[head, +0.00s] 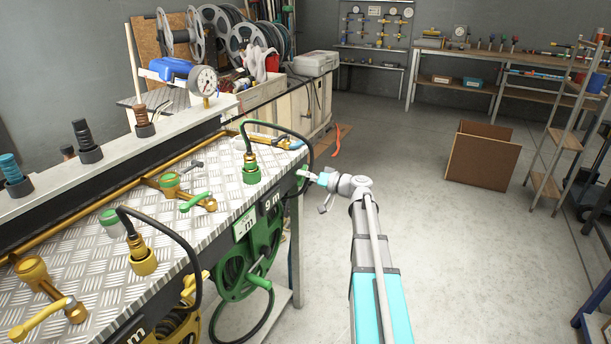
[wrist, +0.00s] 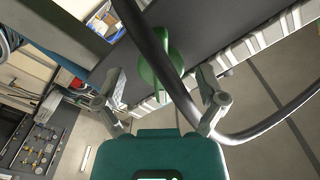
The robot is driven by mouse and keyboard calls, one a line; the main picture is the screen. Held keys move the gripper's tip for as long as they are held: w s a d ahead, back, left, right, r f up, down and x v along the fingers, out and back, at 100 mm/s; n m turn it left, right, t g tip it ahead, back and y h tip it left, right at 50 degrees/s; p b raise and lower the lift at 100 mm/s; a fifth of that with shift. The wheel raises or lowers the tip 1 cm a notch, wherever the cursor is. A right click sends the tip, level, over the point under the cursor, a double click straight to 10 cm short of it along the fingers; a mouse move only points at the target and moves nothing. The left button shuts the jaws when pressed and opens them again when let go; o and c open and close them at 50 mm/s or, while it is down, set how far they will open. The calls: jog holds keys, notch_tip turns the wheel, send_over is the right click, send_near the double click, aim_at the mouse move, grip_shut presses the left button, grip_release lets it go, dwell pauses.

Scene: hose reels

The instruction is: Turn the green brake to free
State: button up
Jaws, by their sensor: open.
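In the wrist view a rounded green part (wrist: 153,68) shows between and beyond the fingers, partly hidden by a thick dark hose (wrist: 172,75); it may be the green brake, but I cannot tell its setting. In the head view the green reel (head: 235,272) hangs at the bench's right front, under the "9 m" sign; no brake is clearly distinguishable there. My gripper (head: 308,188) is just right of the bench's front right corner, near the looped hose. Its fingers (wrist: 160,72) are spread and hold nothing; no contact is visible.
The tread-plate bench top (head: 170,238) carries gold and green valves, including a green lever (head: 195,202). A yellow reel (head: 178,328) hangs at the lower left. Open floor (head: 440,250) lies to the right, with a brown box (head: 483,155) farther back.

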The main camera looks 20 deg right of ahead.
jog(key=shift+w+a, duration=0.2)
jog(key=c, duration=1.1)
jog(key=shift+d, duration=0.25)
jog(key=shift+a, duration=0.15)
